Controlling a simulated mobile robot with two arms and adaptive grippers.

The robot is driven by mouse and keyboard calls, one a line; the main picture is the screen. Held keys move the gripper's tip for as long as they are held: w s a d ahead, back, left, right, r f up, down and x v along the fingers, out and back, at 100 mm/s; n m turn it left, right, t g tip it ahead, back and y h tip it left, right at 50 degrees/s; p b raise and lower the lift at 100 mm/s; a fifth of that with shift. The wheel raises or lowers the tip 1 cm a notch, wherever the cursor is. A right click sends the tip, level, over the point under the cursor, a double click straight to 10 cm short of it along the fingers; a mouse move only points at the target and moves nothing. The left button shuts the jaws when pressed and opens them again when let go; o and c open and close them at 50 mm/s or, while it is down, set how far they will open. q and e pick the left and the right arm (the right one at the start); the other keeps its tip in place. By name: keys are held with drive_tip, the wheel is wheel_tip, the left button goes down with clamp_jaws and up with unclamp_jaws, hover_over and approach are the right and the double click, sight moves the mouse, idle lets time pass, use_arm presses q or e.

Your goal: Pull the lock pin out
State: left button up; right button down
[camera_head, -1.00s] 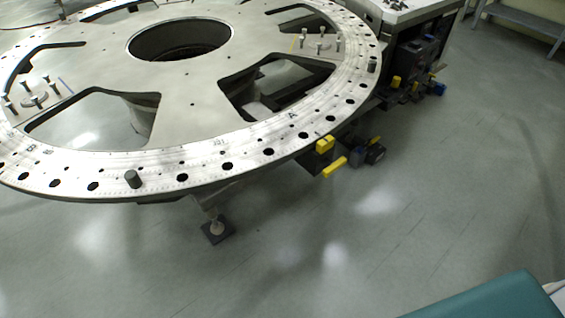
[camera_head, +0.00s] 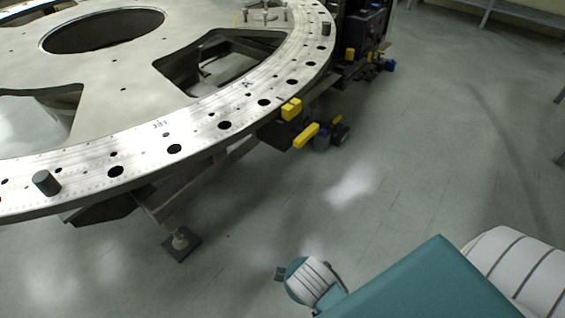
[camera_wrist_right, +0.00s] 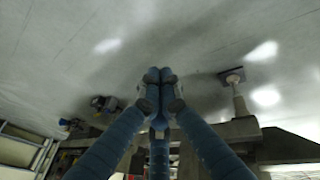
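The round metal turret plate (camera_head: 100,172) fills the upper left of the head view. At its near right rim a yellow block (camera_head: 291,109) sits at the edge, and a yellow handle (camera_head: 305,135) with a dark body sticks out just below. A dark upright peg (camera_head: 46,183) stands on the rim at left, another (camera_head: 326,28) at far right. I cannot tell which of these is the lock pin. My right gripper (camera_wrist_right: 160,76) shows blue fingers with their tips together and nothing visible between them. It is apart from the plate, over floor. My left gripper is not in view.
A support foot (camera_head: 181,245) stands under the plate, also in the right wrist view (camera_wrist_right: 233,77). More yellow-handled dark parts (camera_head: 350,54) sit at the far right side. Open grey floor lies right of the plate. My teal right arm crosses the lower right.

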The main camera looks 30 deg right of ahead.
drive_tip(key=w+d+r+n+t+h+b, duration=0.3)
drive_tip(key=w+r+h, duration=0.4)
drive_tip(key=w+r, duration=0.6)
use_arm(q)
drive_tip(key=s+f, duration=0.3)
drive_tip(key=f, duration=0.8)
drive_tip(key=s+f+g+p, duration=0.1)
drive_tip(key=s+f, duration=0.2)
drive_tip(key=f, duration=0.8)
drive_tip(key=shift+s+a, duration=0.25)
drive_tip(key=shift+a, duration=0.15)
use_arm(e)
drive_tip(key=w+a+r+n+t+h, duration=0.1)
drive_tip(key=w+r+t+h, duration=0.3)
drive_tip(key=r, duration=0.7)
drive_tip(key=shift+w+a+r+n+t, duration=0.35)
drive_tip(key=shift+w+a+n+t, duration=0.05)
drive_tip(key=shift+w+t, duration=0.15)
drive_tip(key=shift+d, duration=0.1)
approach(297, 131)
drive_tip(key=w, duration=0.1)
drive_tip(key=w+d+f, duration=0.1)
drive_tip(key=w, duration=0.2)
drive_tip(key=shift+w+d+f, duration=0.2)
drive_tip(key=shift+d, duration=0.15)
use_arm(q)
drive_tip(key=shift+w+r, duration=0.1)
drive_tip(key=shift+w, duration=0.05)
